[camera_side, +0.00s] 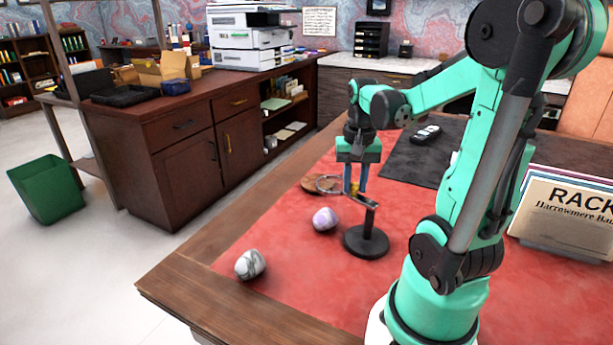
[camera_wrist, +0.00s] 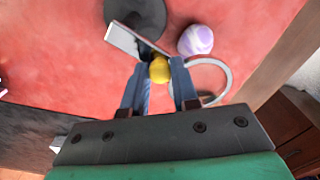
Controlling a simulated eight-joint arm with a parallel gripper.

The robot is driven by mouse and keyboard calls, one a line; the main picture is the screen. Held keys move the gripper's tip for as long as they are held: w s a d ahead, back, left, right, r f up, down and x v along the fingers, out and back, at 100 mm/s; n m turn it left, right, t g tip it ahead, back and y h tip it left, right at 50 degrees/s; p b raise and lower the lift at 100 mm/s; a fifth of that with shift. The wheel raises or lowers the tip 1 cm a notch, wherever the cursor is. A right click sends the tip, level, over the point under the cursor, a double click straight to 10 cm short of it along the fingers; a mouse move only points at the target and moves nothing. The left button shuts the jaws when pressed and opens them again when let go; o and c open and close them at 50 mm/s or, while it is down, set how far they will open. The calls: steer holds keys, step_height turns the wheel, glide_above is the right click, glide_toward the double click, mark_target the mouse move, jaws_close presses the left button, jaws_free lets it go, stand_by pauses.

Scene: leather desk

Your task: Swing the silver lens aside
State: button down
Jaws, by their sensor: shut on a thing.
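The silver lens shows as a ring (camera_side: 329,185) on a flat arm (camera_side: 364,199) above a dark stand with a round base (camera_side: 366,243). In the wrist view the ring (camera_wrist: 226,72) is to the right of the fingers, the flat arm (camera_wrist: 128,40) to the upper left, and part of the round base (camera_wrist: 137,14) shows at the top. A yellow knob (camera_wrist: 160,69) sits between ring and arm. My gripper (camera_side: 354,186) points down from above, its two blue fingers (camera_wrist: 160,72) shut on the yellow knob, one on each side.
A purple-and-white stone (camera_side: 325,219) lies near the stand. A grey-white stone (camera_side: 250,264) lies nearer the desk's left edge. A brown disc (camera_side: 315,186) lies behind the ring. Red leather between stones and stand is clear.

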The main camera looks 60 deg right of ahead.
steer(key=shift+s+d+m, duration=0.45)
steer(key=shift+m, duration=1.25)
steer(key=shift+s+d+m, duration=0.4)
steer(key=shift+m, duration=1.3)
steer(key=shift+s+d+m, duration=0.45)
steer(key=shift+m, duration=1.25)
steer(key=c, duration=0.7)
jaws_free()
steer(key=shift+o, duration=0.2)
steer(key=shift+r, duration=2.85)
